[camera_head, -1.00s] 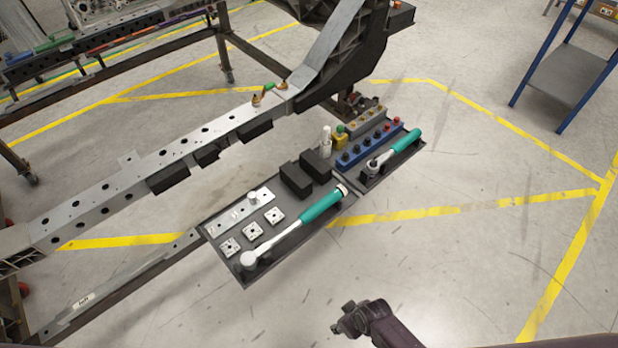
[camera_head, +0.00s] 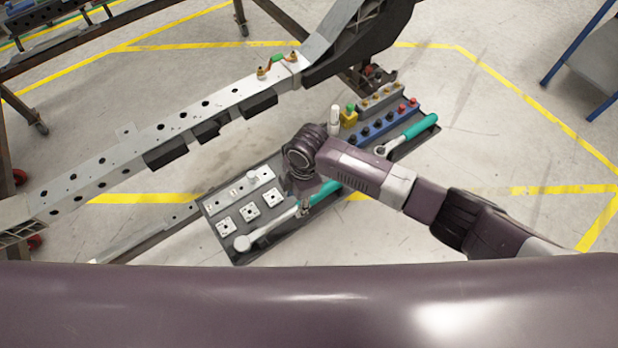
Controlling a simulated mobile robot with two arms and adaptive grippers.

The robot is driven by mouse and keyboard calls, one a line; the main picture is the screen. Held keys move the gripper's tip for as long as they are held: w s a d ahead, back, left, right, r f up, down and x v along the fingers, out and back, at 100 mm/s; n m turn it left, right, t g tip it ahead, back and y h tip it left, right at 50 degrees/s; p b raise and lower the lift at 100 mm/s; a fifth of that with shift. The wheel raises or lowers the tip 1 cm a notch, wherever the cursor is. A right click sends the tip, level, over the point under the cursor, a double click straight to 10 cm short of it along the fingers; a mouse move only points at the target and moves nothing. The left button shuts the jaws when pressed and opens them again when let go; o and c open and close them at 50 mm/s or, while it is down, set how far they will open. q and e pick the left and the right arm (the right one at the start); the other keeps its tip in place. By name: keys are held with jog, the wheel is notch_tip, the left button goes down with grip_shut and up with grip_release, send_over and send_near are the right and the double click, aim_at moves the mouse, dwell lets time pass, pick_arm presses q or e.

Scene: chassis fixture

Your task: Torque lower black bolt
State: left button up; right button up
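The long grey chassis rail (camera_head: 140,146) runs from lower left to upper centre. Two brass-coloured fittings (camera_head: 262,73) and a small green piece stand near its upper end. I cannot single out a lower black bolt. A torque wrench with a silver head (camera_head: 242,243) and teal handle (camera_head: 325,192) lies in the dark tool tray (camera_head: 228,250). My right gripper (camera_head: 303,208) points down over the tray at the wrench's middle, beside the handle. The wrist hides its fingers, so their opening and any contact are unclear. My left gripper is out of view.
A second teal-handled ratchet (camera_head: 408,132) lies at the tray's right end. A blue-framed shelf (camera_head: 590,60) stands upper right. Open floor lies right of the tray.

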jog(key=shift+n+h, duration=0.6)
jog(key=shift+n, duration=0.3)
jog(key=w+d, duration=0.1)
jog(key=w+d+r, duration=0.1)
jog(key=w+d, duration=0.1)
jog(key=shift+w, duration=0.2)
jog(key=shift+w+d, duration=0.25)
jog(key=shift+s+f+b, duration=0.15)
jog(key=shift+f+b, duration=0.35)
jog(key=shift+b, duration=0.2)
notch_tip(320, 180, down, 5)
jog(key=b, duration=0.6)
notch_tip(320, 180, down, 4)
jog(key=shift+r, duration=0.25)
jog(key=shift+f, duration=0.15)
jog(key=shift+c, duration=1.3)
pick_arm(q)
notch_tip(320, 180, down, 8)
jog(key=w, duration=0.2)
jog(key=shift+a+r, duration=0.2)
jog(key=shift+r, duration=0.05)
pick_arm(e)
grip_shut()
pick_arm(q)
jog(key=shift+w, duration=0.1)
